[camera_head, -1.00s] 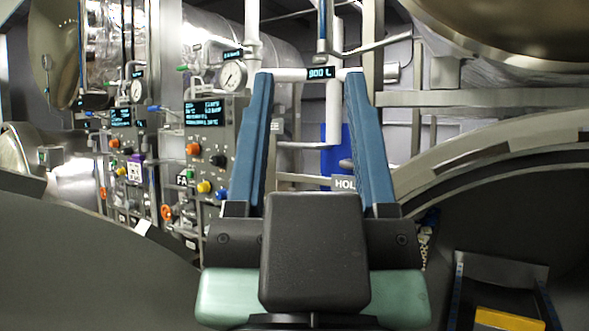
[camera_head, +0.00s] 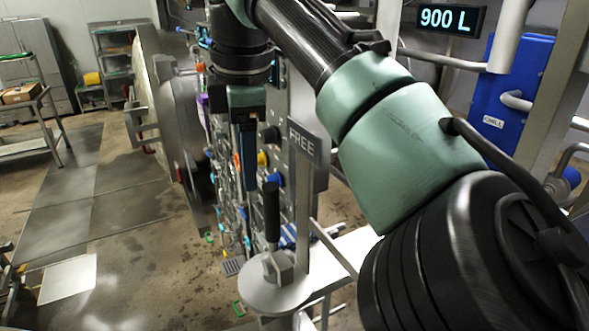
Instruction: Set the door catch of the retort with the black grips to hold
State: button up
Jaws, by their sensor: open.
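The door catch is a lever with an upright black grip (camera_head: 271,212) and a grey metal base, standing on a round grey plate (camera_head: 276,292). A grey sign reading FREE (camera_head: 304,142) stands on a post just behind and right of the grip. No HOLD sign shows now. My gripper (camera_head: 247,185) points down, just left of and above the black grip in the picture. It is seen edge-on, with one blue finger clear. It is open and appears apart from the grip; the depth between them is hard to judge.
My arm covers the middle and right. A control panel with coloured knobs (camera_head: 262,158) is behind the gripper. A round retort door (camera_head: 180,115) stands open at left. A 900 L display (camera_head: 451,19) and a blue panel (camera_head: 512,95) are at upper right. The left floor is mostly clear.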

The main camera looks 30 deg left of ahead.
aim_at(273, 218)
jog(key=shift+g+h, duration=0.5)
jog(key=shift+h, duration=0.2)
jog(key=d+r, duration=0.1)
jog(key=d+r+p, duration=0.1)
jog(key=d+r, duration=0.1)
jog(key=shift+d+r, duration=0.1)
jog(key=shift+r, duration=0.15)
jog(key=shift+s+d+r, duration=0.1)
jog(key=shift+d+r, duration=0.05)
jog(key=shift+d, duration=0.15)
jog(key=shift+d+f, duration=0.1)
jog(key=shift+f, duration=0.2)
notch_tip(273, 218, down, 12)
jog(key=shift+f, duration=0.1)
grip_shut()
